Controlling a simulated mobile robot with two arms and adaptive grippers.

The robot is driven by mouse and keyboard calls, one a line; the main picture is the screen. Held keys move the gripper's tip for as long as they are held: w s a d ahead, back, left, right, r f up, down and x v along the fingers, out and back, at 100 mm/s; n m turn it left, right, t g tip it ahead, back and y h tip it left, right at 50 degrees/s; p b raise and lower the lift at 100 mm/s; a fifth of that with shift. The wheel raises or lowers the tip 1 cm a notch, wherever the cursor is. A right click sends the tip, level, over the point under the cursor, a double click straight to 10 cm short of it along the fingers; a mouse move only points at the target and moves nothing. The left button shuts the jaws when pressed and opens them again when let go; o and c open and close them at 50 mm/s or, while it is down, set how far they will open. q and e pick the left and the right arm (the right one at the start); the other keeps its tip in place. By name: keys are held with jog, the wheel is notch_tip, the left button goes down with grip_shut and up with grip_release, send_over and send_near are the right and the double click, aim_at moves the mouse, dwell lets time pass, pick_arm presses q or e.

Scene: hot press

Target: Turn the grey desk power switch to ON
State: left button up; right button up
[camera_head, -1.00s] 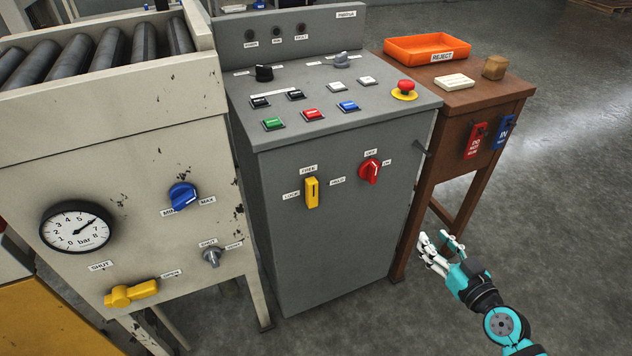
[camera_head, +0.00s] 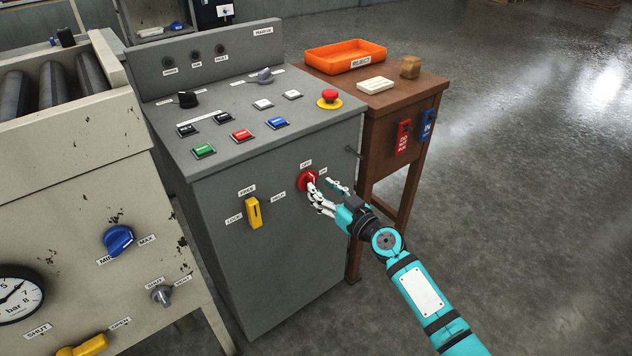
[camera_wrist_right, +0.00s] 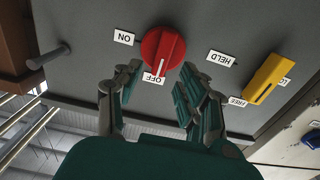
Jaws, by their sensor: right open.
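The red power switch (camera_head: 308,180) is a round knob on the front of the grey desk (camera_head: 262,240). It has an OFF label above it and an ON label to its right. In the right wrist view the knob (camera_wrist_right: 163,48) appears upside down; its raised grip lies roughly in line with the OFF label (camera_wrist_right: 153,78). My right gripper (camera_head: 321,187) is at the knob, its fingers partly covering it in the head view. In the wrist view its fingers (camera_wrist_right: 160,76) are open, one on each side just short of the knob. Contact cannot be told. My left gripper is out of view.
A yellow selector (camera_head: 254,212) sits left of the switch. A peg (camera_head: 353,152) sticks out near the desk's right edge. A brown table (camera_head: 380,138) with an orange tray (camera_head: 345,52) stands right of the desk. A red emergency button (camera_head: 329,97) is on the desk top.

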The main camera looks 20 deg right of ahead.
aim_at(314, 182)
jog(key=shift+x, duration=1.65)
grip_shut()
